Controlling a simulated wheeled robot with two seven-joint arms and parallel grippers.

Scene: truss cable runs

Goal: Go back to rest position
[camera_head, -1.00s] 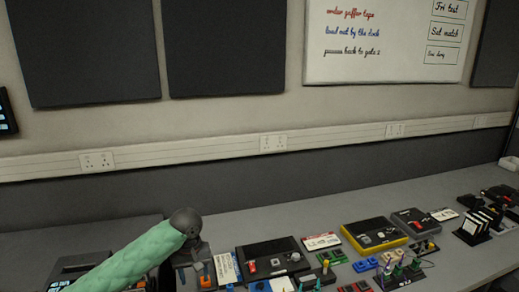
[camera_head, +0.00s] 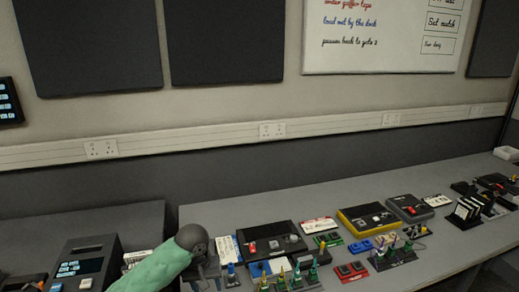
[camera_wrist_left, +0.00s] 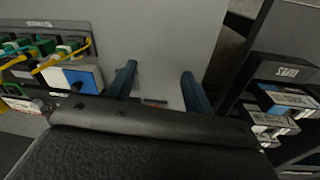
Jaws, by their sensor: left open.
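My left arm in its green sleeve comes in at the bottom left of the head view. Its wrist ends by the near side of the grey bench (camera_head: 320,204). In the left wrist view my left gripper (camera_wrist_left: 158,86) is open, its two blue fingers apart with nothing between them. A pale grey surface lies beyond the fingers. My right gripper does not show in either view.
A black device with a screen (camera_head: 84,266) stands at the left. Black panel boxes (camera_head: 271,246) and a yellow-edged box (camera_head: 368,219) line the bench. A rack of small connectors (camera_head: 291,279) sits near the front. In the left wrist view, cabled connectors (camera_wrist_left: 45,52) lie left and labelled boxes (camera_wrist_left: 288,98) right.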

